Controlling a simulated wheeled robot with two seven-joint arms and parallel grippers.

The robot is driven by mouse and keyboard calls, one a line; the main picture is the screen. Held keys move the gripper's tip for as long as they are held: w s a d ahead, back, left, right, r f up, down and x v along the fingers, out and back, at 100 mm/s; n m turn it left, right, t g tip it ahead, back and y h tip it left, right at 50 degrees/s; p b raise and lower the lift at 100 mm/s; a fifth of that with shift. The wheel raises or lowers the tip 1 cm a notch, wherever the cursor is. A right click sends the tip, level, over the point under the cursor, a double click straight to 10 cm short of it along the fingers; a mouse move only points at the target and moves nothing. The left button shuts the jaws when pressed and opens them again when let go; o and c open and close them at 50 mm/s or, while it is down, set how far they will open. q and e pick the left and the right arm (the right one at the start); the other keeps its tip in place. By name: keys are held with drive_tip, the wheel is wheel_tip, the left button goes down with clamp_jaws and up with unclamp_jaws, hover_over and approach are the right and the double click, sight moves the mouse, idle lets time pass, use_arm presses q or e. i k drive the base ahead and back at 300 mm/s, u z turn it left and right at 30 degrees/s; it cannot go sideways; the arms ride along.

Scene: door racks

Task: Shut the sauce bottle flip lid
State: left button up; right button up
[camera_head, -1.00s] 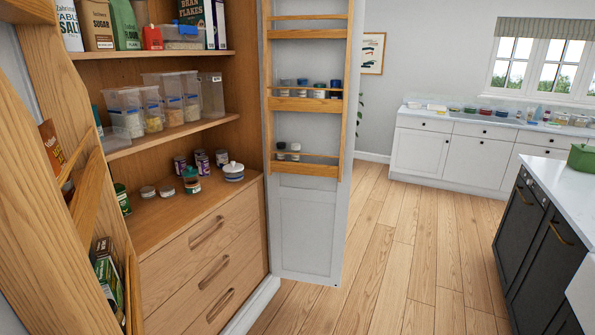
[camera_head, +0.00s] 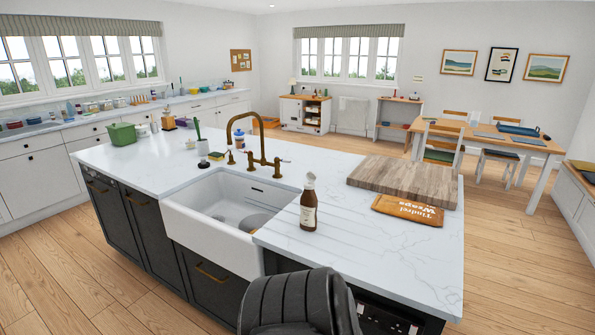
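A brown sauce bottle (camera_head: 309,212) with a pale label and a whitish cap (camera_head: 310,181) stands upright on the white marble island top (camera_head: 370,245). It is just right of the sink, near the island's front side. The cap is too small to tell clearly how its flip lid sits. Neither of my grippers shows in the head view, so nothing is seen touching the bottle.
A white sink (camera_head: 215,225) with a brass tap (camera_head: 262,140) is left of the bottle. A wooden board (camera_head: 405,182) and a lettered wooden sign (camera_head: 407,210) lie to its right. Bare marble surrounds the bottle. A green container (camera_head: 122,134) stands at the far left.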

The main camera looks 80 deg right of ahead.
sight(311, 176)
drive_tip(key=z, duration=2.4)
